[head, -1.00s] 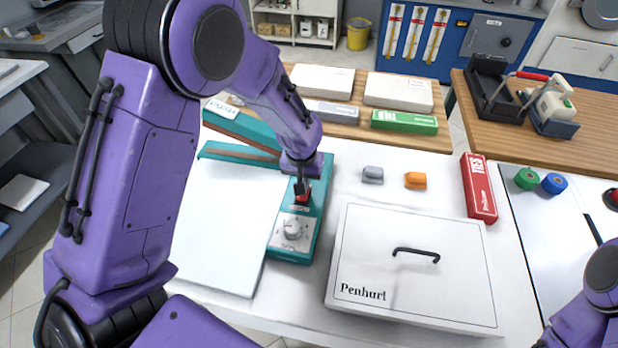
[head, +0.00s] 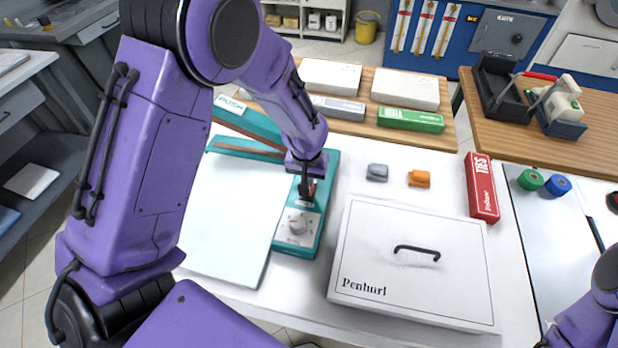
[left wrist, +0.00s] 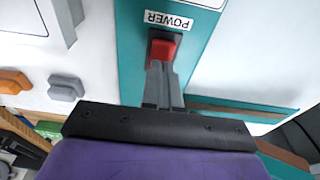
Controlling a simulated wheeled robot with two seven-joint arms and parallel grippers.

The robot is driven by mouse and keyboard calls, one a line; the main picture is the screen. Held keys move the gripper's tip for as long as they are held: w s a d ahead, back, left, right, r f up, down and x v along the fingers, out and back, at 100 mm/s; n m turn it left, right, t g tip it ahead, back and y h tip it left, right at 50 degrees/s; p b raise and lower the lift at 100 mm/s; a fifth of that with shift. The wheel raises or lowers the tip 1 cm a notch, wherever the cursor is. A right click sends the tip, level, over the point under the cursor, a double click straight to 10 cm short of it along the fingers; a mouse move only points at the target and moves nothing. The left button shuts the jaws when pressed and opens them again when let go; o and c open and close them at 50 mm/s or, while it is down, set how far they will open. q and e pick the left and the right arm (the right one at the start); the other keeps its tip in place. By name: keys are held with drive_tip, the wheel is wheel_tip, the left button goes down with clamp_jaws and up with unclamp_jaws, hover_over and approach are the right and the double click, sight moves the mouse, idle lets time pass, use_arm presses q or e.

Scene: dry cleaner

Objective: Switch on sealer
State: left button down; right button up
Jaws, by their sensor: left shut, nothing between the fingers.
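The teal sealer (head: 308,232) stands on the white table, with a dial on its front panel and a long sealing arm reaching to the back left. Its red power switch (left wrist: 163,49) sits below a POWER label (left wrist: 169,20) in the left wrist view. My left gripper (head: 306,196) is shut and empty, pointing down at the switch. In the left wrist view its fingertips (left wrist: 160,66) overlap the switch's near edge; I cannot tell whether they press it. The switch's tilt is unclear. My right gripper is out of view; only part of that arm shows at the lower right.
A white Penhurl case (head: 415,262) lies right of the sealer. A grey block (head: 377,173), an orange block (head: 419,179) and a red TIES box (head: 481,188) are behind it. A white sheet (head: 225,225) lies left of the sealer.

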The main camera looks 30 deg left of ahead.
use_arm(q)
drive_tip(key=r+p, duration=0.1)
drive_tip(key=p, duration=0.1)
drive_tip(key=r+p, duration=0.3)
drive_tip(key=r, duration=0.1)
drive_tip(key=shift+w+a+r+p, duration=0.1)
drive_tip(key=shift+w+r+p, duration=0.2)
drive_tip(key=shift+p, duration=0.1)
wheel_tip(320, 180, up, 8)
drive_tip(key=w+b, duration=0.2)
drive_tip(key=b, duration=0.1)
drive_tip(key=shift+a, duration=0.3)
